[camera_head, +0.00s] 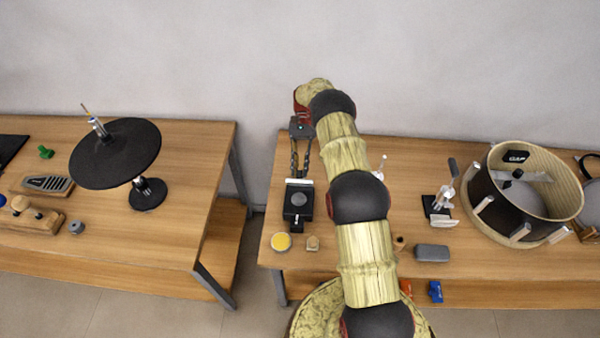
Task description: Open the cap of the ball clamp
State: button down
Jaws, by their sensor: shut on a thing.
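The ball clamp appears to be the small black device (289,212) near the left end of the right-hand table, with a grey round part (299,199) in its middle. A pale strip runs along its far edge, which seems to be the cap's edge (307,182). My gripper (300,174) reaches down from the far side, its dark fingers at this edge and shut on it. The exact contact is too small to see clearly. My arm passes over the table to the right of the clamp and does not cover it.
A yellow round tin (281,242) and a small wooden piece (313,243) lie in front of the clamp. To the right are a lever device (440,205), a grey box (432,252) and a large drum (524,195). A gap separates the left-hand table (190,215).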

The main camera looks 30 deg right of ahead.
jog(key=shift+w, duration=0.1)
dwell(0.4)
jog(key=c, duration=1.7)
grip_release()
jog(key=shift+r, duration=4.85)
jog(key=shift+c, duration=0.3)
